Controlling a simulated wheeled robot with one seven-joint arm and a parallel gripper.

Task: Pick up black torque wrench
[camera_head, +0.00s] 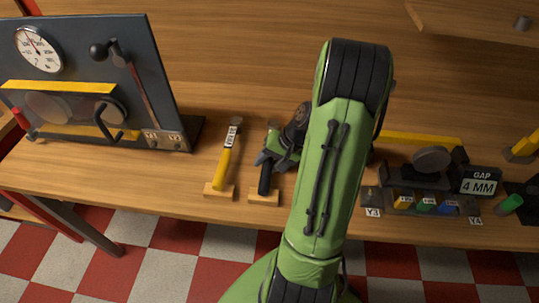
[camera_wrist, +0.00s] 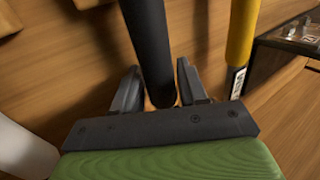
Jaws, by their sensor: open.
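The black torque wrench (camera_head: 265,180) lies on a small wooden block, with its black handle toward the bench's front edge. My gripper (camera_head: 273,158) is over it in the head view and hides its far part. In the wrist view, the black handle (camera_wrist: 150,45) runs between the two spread fingers of my gripper (camera_wrist: 160,82). The fingers are open, with a gap visible on the right side. I cannot tell whether the left finger touches the handle.
A yellow-handled wrench (camera_head: 224,165) lies close to the left; it also shows in the wrist view (camera_wrist: 242,35). A dark panel with a gauge (camera_head: 90,85) stands farther left. A fixture with coloured pieces (camera_head: 425,185) and a "GAP 4 MM" display (camera_head: 479,183) stand to the right.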

